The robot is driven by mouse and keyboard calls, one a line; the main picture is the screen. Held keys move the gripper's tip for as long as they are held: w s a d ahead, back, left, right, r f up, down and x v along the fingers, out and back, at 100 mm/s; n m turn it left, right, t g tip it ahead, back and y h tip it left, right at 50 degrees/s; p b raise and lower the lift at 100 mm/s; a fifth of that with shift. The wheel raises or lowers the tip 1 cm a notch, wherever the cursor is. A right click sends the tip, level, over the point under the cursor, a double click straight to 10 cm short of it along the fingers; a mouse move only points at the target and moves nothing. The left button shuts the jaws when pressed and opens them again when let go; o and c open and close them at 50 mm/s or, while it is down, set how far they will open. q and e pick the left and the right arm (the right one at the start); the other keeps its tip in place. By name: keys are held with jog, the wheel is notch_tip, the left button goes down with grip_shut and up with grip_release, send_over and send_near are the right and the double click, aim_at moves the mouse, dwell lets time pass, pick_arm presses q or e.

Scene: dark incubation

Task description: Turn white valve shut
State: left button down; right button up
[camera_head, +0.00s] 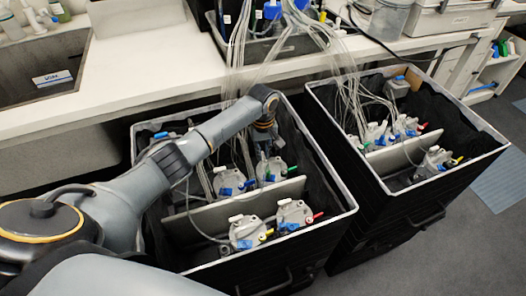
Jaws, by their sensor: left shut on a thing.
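My left gripper (266,152) points down into the left black crate (338,202), over the containers behind its divider. It is shut on a small part at the top of a grey-white container (272,170). That part appears to be the white valve, but the fingers and wrist mostly hide it. Another container (228,181) with white and blue fittings stands just left of it. White fittings also show on the container (245,230) and the container (294,213) in front of the divider. My right gripper is not in view.
A second black crate (442,181) with similar containers stands to the right. Thin clear tubes (240,75) hang from the counter (130,70) into both crates, close to my left arm. A sink (42,72) is at the upper left. Grey floor is free at the lower right.

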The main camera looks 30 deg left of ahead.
pick_arm(q)
jog(key=m+p, duration=0.3)
jog(key=shift+d+r, duration=0.1)
jog(key=shift+r, duration=0.15)
jog(key=m+p, duration=0.2)
jog(key=m, duration=0.2)
jog(key=shift+f+m, duration=0.1)
jog(key=shift+m, duration=0.3)
jog(key=m+p, duration=0.1)
jog(key=m, duration=0.3)
jog(key=shift+d+m, duration=0.1)
jog(key=shift+m, duration=0.2)
jog(key=m+p, duration=0.1)
jog(key=m, duration=0.4)
jog(key=shift+d+f, duration=0.1)
jog(key=c, duration=1.4)
grip_release()
